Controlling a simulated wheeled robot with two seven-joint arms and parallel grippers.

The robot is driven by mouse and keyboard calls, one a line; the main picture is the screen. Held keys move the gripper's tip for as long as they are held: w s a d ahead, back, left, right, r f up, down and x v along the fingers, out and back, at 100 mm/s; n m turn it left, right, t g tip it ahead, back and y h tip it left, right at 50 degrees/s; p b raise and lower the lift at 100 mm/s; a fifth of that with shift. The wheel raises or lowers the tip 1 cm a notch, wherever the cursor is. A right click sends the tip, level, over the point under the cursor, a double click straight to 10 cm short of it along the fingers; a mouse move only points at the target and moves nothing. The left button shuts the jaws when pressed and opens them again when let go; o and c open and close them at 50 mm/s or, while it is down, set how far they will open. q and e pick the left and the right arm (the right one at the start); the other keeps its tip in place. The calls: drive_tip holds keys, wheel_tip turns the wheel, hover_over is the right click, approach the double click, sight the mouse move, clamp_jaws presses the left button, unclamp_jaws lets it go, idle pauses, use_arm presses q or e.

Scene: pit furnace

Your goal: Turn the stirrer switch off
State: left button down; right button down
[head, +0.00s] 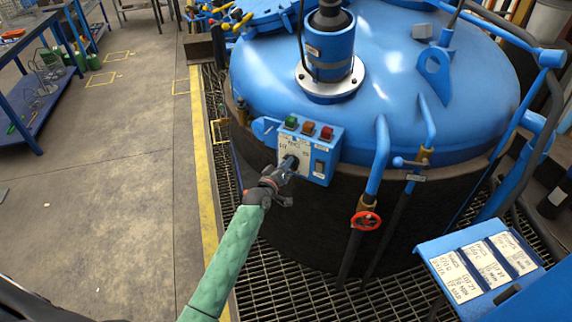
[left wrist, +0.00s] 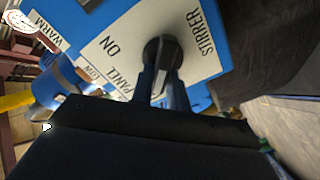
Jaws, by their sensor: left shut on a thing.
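The stirrer switch (left wrist: 162,50) is a dark round knob on a white plate (left wrist: 113,72) lettered STIRRER, ON and PANEL in the left wrist view. In the head view the plate is on the blue control box (head: 321,168) on the side of the furnace. My left gripper (head: 287,166) reaches the box, and its two fingers also show in the left wrist view (left wrist: 162,76). They are shut on the switch knob, one on each side. The knob's pointer and any OFF mark are hidden or not readable. My right gripper is not in view.
The box has green, brown and red buttons (head: 308,128) along its top. The blue furnace lid (head: 400,70) rises behind. Pipes and a red valve wheel (head: 366,221) stand to the right. A label stand (head: 480,268) is at lower right. Open floor (head: 110,200) lies left.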

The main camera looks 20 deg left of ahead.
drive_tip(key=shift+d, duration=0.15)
use_arm(q)
drive_tip(key=c, duration=1.4)
unclamp_jaws()
drive_tip(key=shift+o, duration=0.2)
